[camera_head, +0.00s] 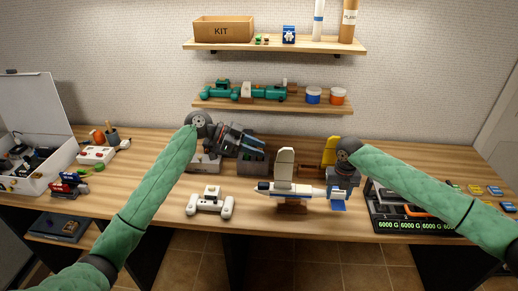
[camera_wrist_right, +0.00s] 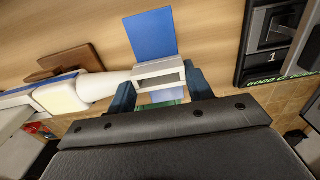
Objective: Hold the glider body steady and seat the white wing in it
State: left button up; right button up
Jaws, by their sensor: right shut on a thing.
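The glider body (camera_head: 309,190) is white with blue trim and lies level on a brown wooden stand (camera_head: 291,207). It also shows in the right wrist view (camera_wrist_right: 117,81). A pale, off-white wing-shaped panel (camera_head: 285,160) stands upright at the middle of the body; I cannot tell how its lower end sits in it. My right gripper (camera_wrist_right: 160,88) is shut on the rear end of the body, with a blue tail panel (camera_wrist_right: 152,35) beside its fingers. My left gripper (camera_head: 256,142) is up behind the body, apart from it; its finger opening is unclear.
A white, several-part model (camera_head: 210,202) stands left of the glider. A grey bin (camera_head: 252,162) is behind, under my left gripper. A yellow panel (camera_head: 329,149) shows beside my right wrist. A black scale-like tray (camera_head: 381,218) is at right. Clear wood lies left of the white model.

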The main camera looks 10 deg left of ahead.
jog(key=o, duration=1.1)
jog(key=shift+r, duration=0.1)
